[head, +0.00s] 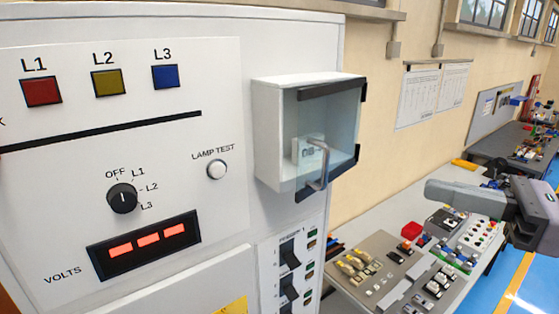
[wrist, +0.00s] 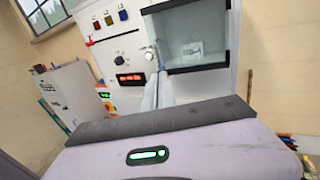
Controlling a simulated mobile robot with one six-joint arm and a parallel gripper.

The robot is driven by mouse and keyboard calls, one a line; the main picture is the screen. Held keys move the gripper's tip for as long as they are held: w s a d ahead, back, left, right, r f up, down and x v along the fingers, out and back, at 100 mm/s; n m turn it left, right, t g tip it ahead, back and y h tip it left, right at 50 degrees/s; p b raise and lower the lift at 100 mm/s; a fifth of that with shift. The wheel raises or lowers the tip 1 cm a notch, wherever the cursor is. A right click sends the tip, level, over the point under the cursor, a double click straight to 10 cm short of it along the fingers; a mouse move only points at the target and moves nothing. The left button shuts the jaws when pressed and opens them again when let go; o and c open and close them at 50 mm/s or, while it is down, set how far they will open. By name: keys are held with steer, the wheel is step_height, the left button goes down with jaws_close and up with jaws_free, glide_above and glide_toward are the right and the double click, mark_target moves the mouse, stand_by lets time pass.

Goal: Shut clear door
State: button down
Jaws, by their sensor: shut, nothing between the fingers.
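The clear door (head: 340,122) is on a white box fixed to the face of the grey-white cabinet. It has black strips along its edges and a bent metal handle (head: 318,167) near its left edge. The door lies over or close to the box front; I cannot tell whether a small gap is left. In the wrist view the door (wrist: 195,25) is beyond the fingers, to the upper right. My gripper (head: 430,192) is shut and empty, to the right of the box and apart from it. Its fingertips (wrist: 157,76) also show in the wrist view.
The cabinet (head: 120,60) carries coloured lamps, a rotary switch (head: 122,197), a red display (head: 147,242) and breaker switches. A workbench (head: 350,218) with electrical parts stands to the right, below my gripper. The space between my gripper and the door looks free.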

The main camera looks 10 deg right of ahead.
steer(key=p+x, duration=0.4)
steer(key=x, duration=1)
steer(key=shift+a, duration=0.2)
steer(key=shift+s, duration=0.15)
